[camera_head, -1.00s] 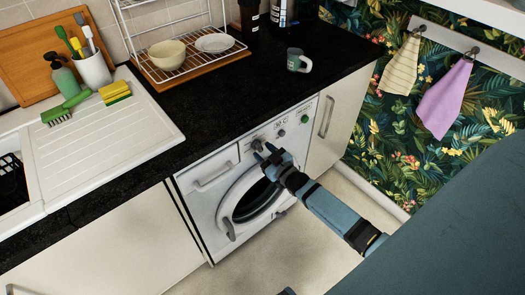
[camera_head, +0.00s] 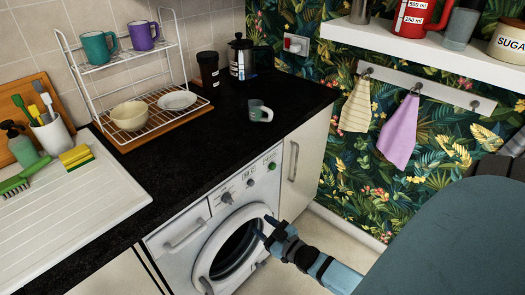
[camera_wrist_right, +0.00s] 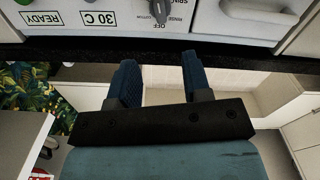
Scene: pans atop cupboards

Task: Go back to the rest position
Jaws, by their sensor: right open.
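My right gripper (camera_head: 266,229) is in front of the washing machine (camera_head: 190,213), at the right side of its round door (camera_head: 212,270), below the control knobs. I cannot tell whether it touches the door. In the right wrist view its two blue fingers (camera_wrist_right: 160,62) are apart with nothing between them, and the machine's control panel (camera_wrist_right: 110,14) shows beyond them. My left gripper is not in view.
A white shelf (camera_head: 420,47) and hanging towels (camera_head: 399,132) are on the right wall. Some floor shows beside the arm.

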